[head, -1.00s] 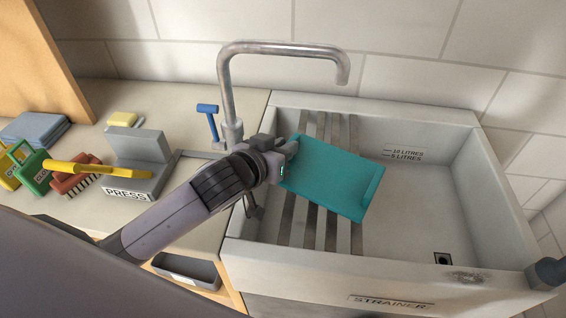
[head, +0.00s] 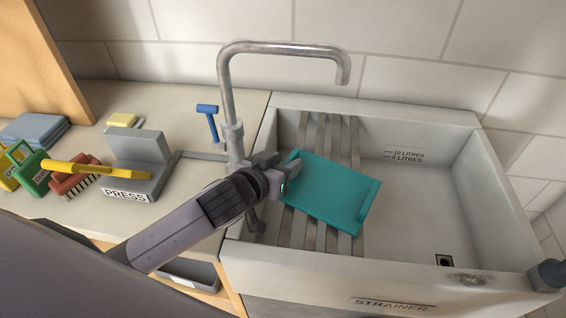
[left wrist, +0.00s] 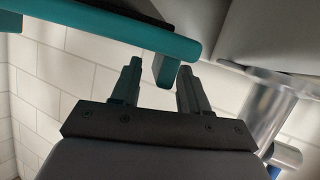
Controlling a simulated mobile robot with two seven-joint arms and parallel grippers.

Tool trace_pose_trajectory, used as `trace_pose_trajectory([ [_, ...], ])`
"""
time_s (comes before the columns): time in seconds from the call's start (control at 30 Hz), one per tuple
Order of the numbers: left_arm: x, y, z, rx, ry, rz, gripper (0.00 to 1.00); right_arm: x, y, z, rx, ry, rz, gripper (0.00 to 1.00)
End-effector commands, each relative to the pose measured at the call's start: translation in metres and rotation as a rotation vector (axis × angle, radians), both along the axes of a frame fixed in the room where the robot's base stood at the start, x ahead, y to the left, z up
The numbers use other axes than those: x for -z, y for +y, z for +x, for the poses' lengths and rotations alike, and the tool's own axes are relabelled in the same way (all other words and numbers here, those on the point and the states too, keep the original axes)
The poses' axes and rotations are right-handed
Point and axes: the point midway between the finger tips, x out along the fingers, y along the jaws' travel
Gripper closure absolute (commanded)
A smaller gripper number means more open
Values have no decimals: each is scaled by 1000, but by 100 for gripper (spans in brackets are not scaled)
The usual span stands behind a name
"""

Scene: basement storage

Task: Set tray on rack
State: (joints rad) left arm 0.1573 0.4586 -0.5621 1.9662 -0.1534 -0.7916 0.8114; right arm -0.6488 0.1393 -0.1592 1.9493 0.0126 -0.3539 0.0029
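The teal tray (head: 328,190) lies over the slatted rack (head: 291,228) at the left side of the sink, its raised rim towards the right. My left gripper (head: 279,172) is at the tray's left edge. In the left wrist view the two fingers of my left gripper (left wrist: 158,78) stand apart, with a small teal tab of the tray (left wrist: 166,70) between or just beyond the tips. A gap shows beside the tab, so the fingers do not look clamped on it. The tray's underside is hidden in the head view.
A tap (head: 229,95) rises behind my left arm, its spout above the sink (head: 420,225). A grey press block (head: 138,165), brushes, green and yellow containers and folded cloths (head: 35,128) crowd the left counter. The sink's right part is clear.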

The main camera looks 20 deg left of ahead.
Motion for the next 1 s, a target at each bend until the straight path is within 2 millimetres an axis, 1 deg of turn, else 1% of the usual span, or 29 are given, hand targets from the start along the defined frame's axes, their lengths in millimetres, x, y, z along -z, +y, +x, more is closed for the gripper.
trace_pose_trajectory([
  [0.13,-4,0,-1,0,-1,1,55,-1,0,0,0,0,0,57],
  [0.27,-6,2,-11,1,0,0,55,-1,0,0,0,0,0,57],
  [0.37,-12,5,-24,1,0,0,55,-1,0,0,0,0,0,57],
  [0.7,-34,16,-77,1,1,0,55,-1,0,0,0,0,0,57],
  [0.83,-40,20,-93,0,1,0,55,0,0,0,0,0,0,57],
  [1.0,-46,22,-105,0,-1,0,55,0,0,0,-1,0,-1,57],
])
